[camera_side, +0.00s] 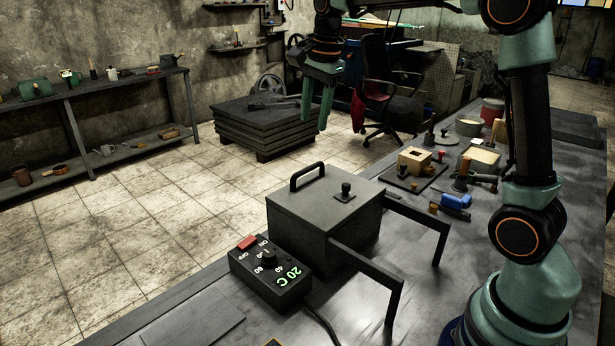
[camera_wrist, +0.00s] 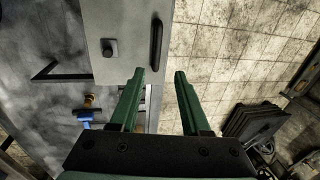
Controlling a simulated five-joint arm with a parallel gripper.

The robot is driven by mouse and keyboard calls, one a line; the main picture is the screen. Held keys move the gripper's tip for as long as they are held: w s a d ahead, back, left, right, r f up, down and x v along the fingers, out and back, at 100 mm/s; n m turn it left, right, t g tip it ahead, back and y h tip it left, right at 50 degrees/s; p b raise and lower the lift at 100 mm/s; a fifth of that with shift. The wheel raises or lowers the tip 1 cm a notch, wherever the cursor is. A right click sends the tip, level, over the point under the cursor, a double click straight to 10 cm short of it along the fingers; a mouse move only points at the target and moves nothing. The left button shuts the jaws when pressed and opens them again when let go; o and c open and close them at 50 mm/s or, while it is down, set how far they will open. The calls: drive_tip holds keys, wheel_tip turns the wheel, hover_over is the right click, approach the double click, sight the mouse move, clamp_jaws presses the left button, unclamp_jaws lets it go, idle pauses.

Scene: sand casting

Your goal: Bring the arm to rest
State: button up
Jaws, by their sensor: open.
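My gripper (camera_side: 317,115) has green fingers and hangs high in the side view, pointing down, above and behind the grey box. In the wrist view my gripper (camera_wrist: 163,75) shows both fingers spread apart with nothing between them. It is open and empty, apart from every object. My teal and black arm rises from its base at the right of the side view and reaches across the top to the left.
A grey lidded box (camera_side: 312,213) with a black handle (camera_side: 307,174) stands on the dark workbench (camera_side: 470,245). A control box (camera_side: 270,272) reading 20 C sits beside it. Two bracket-shaped bars (camera_side: 372,268) extend right. Moulding tools, a blue-handled tool (camera_side: 456,201) and pots lie behind.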

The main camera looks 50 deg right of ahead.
drive_tip(key=s+a+f+n+t, duration=0.1)
drive_tip(key=s+a+f+n, duration=0.1)
drive_tip(key=s+n, duration=0.6)
drive_tip(key=s+a+f+n+t, duration=0.2)
drive_tip(key=s+a+n, duration=0.3)
drive_tip(key=s+n, duration=0.4)
drive_tip(key=shift+s+a+f+n, duration=0.2)
drive_tip(key=shift+s+n, duration=0.1)
drive_tip(key=shift+n, duration=0.2)
